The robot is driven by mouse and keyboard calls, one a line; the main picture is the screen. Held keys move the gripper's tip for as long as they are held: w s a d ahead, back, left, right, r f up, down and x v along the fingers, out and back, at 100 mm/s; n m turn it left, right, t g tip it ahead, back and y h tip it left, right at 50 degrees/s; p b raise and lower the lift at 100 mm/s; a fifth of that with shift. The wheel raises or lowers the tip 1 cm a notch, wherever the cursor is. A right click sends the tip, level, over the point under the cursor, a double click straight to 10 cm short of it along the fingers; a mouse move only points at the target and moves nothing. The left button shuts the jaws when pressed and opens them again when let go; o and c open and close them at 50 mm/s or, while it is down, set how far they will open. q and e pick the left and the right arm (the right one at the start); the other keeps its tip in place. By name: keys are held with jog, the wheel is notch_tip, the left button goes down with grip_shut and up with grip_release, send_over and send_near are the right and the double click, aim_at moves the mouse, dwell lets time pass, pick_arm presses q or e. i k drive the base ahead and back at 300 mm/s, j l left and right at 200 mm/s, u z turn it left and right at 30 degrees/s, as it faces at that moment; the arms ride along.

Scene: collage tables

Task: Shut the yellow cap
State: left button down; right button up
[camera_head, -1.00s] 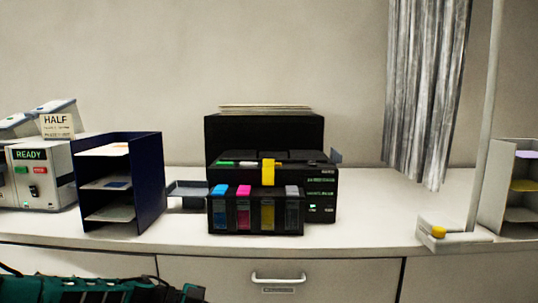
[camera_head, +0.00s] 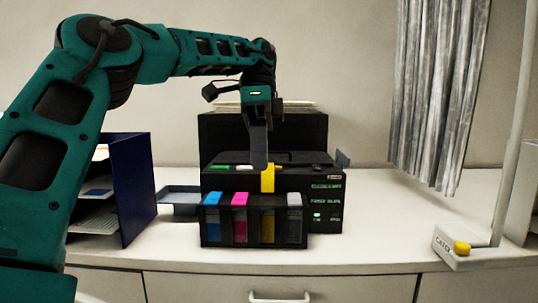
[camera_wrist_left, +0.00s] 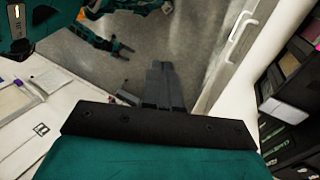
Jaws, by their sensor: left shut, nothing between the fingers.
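The yellow cap (camera_head: 268,179) stands raised, upright, at the rear of the third ink tank (camera_head: 267,225) on the front of the black printer (camera_head: 327,213). The blue cap (camera_head: 211,198), magenta cap (camera_head: 240,199) and grey cap (camera_head: 294,199) lie flat on their tanks. My left gripper (camera_head: 260,165) is shut and empty, pointing down at the top of the yellow cap; whether it touches the cap I cannot tell. Its closed fingers also show in the left wrist view (camera_wrist_left: 161,88), where the yellow cap is not visible.
A dark blue paper rack (camera_head: 130,190) stands left of the printer, partly behind my left arm. A grey tray (camera_head: 180,197) sits between them. The countertop (camera_head: 385,225) is clear right of the printer, up to a white base with a yellow button (camera_head: 462,248) and a pole.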

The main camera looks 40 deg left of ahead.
aim_at(267, 176)
jog(key=i+j, duration=0.9)
jog(key=j, duration=0.25)
